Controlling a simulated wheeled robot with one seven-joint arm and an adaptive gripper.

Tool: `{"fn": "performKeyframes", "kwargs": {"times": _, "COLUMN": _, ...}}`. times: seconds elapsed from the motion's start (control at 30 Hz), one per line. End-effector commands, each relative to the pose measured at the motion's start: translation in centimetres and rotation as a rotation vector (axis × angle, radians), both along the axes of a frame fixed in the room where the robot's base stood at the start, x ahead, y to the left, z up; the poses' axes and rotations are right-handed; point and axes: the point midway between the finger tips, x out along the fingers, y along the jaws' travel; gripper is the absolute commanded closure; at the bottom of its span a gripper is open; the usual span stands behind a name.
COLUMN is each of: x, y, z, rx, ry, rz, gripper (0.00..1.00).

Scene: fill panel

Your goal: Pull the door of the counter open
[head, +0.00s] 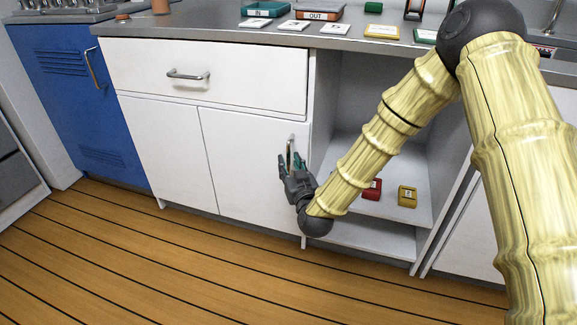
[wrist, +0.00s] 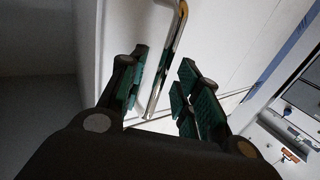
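The counter is white with a grey top (head: 225,30). Its right-hand door (head: 240,165) looks closed in the head view. An upright metal handle (head: 290,145) sits near this door's right edge. My gripper (head: 291,162) is at the handle's lower part, with its dark fingers and green pads pointing up along it. In the wrist view, the handle (wrist: 163,65) runs between the open fingers of my gripper (wrist: 163,75), closer to the left finger. A gap shows between the handle and the right finger pads. The lower end of the handle partly shows between the fingers.
A white drawer (head: 205,75) with a bar handle is above the doors. A blue cabinet (head: 75,95) stands at the left. An open shelf with a red box (head: 372,188) and a yellow box (head: 407,195) is right of the door. The wooden floor (head: 150,260) in front is clear.

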Motion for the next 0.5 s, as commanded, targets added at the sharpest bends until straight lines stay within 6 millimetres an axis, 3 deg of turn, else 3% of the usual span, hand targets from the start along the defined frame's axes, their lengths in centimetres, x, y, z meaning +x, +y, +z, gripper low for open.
{"fn": "performKeyframes", "kwargs": {"times": 0.2, "x": 1.5, "y": 0.4, "z": 0.0, "rx": 0.0, "ry": 0.0, "rz": 0.0, "gripper": 0.67}}
{"fn": "performKeyframes", "kwargs": {"times": 0.5, "x": 1.7, "y": 0.5, "z": 0.0, "rx": 0.0, "ry": 0.001, "rz": 0.001, "gripper": 0.67}}
